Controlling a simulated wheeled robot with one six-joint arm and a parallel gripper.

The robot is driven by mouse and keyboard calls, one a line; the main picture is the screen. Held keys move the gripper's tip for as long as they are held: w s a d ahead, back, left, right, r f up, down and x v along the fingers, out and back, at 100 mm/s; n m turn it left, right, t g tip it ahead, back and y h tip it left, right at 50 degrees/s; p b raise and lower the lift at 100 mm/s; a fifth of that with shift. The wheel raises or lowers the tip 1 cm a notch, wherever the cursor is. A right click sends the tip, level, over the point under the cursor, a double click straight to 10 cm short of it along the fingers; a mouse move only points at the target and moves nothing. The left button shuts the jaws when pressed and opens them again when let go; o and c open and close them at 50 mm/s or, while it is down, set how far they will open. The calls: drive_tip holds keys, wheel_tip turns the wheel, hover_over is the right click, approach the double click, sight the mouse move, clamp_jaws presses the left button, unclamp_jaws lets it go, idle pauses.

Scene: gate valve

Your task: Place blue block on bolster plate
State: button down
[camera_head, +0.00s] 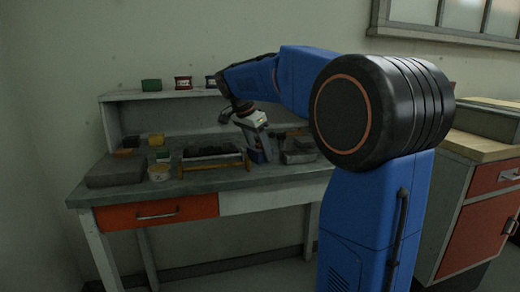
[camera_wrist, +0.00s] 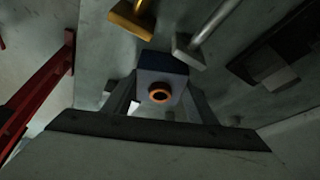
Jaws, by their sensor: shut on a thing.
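My gripper (camera_head: 258,152) is above the grey workbench, right of the tray, and points down. In the wrist view its jaws (camera_wrist: 163,108) are shut on the blue block (camera_wrist: 166,62). The block shows a dark blue far part and a pale near face with an orange-ringed dark hole. In the head view only a small blue patch shows at the jaws. A thick flat grey slab (camera_head: 115,172) lies on the left end of the bench; it looks like the bolster plate, though I cannot be sure. The block is well to its right.
A dark tray with a yellow front bar (camera_head: 213,165) lies between slab and gripper. A small pale tub (camera_head: 159,173) stands beside the slab. A grey bin (camera_head: 298,152) is right of the gripper. Small coloured boxes sit on the back shelf (camera_head: 165,95). The bench's front strip is clear.

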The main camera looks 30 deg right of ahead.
drive_tip(key=c, duration=0.8)
unclamp_jaws()
drive_tip(key=shift+o, duration=0.2)
drive_tip(key=v, duration=1.2)
drive_tip(key=shift+s+a, duration=0.1)
drive_tip(key=shift+s, duration=0.05)
